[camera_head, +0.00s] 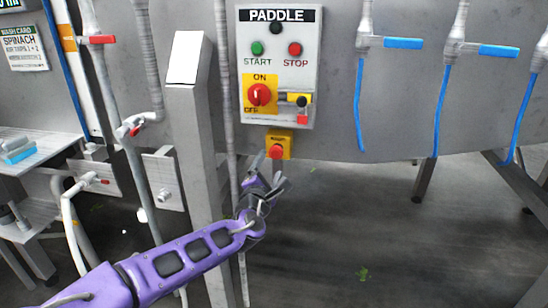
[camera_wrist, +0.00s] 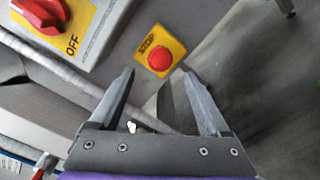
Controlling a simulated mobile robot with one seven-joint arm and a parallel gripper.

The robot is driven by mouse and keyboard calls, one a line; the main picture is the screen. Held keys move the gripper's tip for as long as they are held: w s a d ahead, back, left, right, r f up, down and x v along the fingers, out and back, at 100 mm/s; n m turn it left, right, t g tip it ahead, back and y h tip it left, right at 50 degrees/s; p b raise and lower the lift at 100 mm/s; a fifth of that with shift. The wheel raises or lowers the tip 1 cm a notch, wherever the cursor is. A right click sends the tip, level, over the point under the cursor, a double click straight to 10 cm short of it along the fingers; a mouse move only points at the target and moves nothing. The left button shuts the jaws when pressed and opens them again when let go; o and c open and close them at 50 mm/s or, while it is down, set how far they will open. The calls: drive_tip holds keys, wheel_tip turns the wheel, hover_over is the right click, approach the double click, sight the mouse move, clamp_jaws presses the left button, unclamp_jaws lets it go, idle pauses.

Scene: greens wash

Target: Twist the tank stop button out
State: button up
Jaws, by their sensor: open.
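The tank stop button is a red mushroom button (camera_head: 275,152) on a small yellow box (camera_head: 286,141) below the paddle panel. In the wrist view the red button (camera_wrist: 159,61) shows ahead of the fingertips, on its yellow plate (camera_wrist: 175,48) marked STOP. My gripper (camera_head: 268,168) is just below and in front of the button in the head view. In the wrist view my gripper (camera_wrist: 158,75) is open, its two fingers spread to either side below the button. Nothing is between the fingers, and they look apart from the button.
The PADDLE panel (camera_head: 309,60) sits just above, with start and stop buttons and a red rotary switch (camera_head: 259,95). A grey post (camera_head: 189,130) and a hose stand left of the button. Blue-handled valves (camera_head: 403,43) are at right.

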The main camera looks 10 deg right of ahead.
sight(275, 155)
drive_tip(key=x, duration=0.6)
